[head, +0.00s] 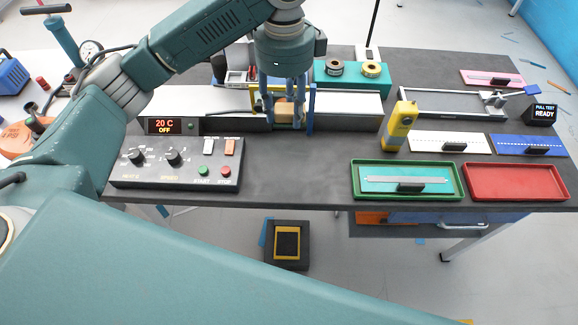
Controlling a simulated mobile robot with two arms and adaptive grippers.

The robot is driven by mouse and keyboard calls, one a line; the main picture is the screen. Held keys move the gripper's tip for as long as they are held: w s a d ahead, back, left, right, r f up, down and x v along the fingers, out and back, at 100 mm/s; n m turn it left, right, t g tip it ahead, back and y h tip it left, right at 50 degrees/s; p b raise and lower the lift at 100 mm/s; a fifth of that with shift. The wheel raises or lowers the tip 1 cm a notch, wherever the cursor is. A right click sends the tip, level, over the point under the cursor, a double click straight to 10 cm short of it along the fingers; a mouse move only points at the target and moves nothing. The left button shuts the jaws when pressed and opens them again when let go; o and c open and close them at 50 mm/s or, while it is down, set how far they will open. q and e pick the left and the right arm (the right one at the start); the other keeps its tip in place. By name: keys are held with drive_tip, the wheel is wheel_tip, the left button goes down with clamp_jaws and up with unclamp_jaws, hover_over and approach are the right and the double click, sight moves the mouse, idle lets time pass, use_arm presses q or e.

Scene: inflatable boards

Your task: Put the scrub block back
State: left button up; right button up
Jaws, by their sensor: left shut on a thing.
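My left gripper (284,108) points down over the long white and grey machine at the back middle of the table. It is shut on a small tan-orange block, the scrub block (284,113), which shows only partly between the fingers. A yellow and blue frame (311,100) stands close around the gripper. I cannot tell whether the block touches the machine below it. My right gripper is not in view.
A control box (180,185) with knobs stands in front of the machine, beside a "20 C OFF" display (172,126). A yellow handheld device (398,126) stands to the right. A green tray (358,190) and red tray (515,182) lie front right. Bare dark tabletop (295,175) lies between.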

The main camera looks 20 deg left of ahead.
use_arm(q)
drive_tip(key=p, duration=0.2)
hover_over(286, 169)
wheel_tip(286, 169, down, 15)
drive_tip(key=shift+s+r, duration=0.1)
drive_tip(key=shift+r, duration=0.1)
drive_tip(key=shift+f, duration=2.65)
drive_tip(key=shift+f, duration=0.1)
drive_tip(key=o, duration=1.1)
wheel_tip(286, 169, up, 12)
drive_tip(key=b, duration=0.1)
drive_tip(key=shift+b, duration=0.4)
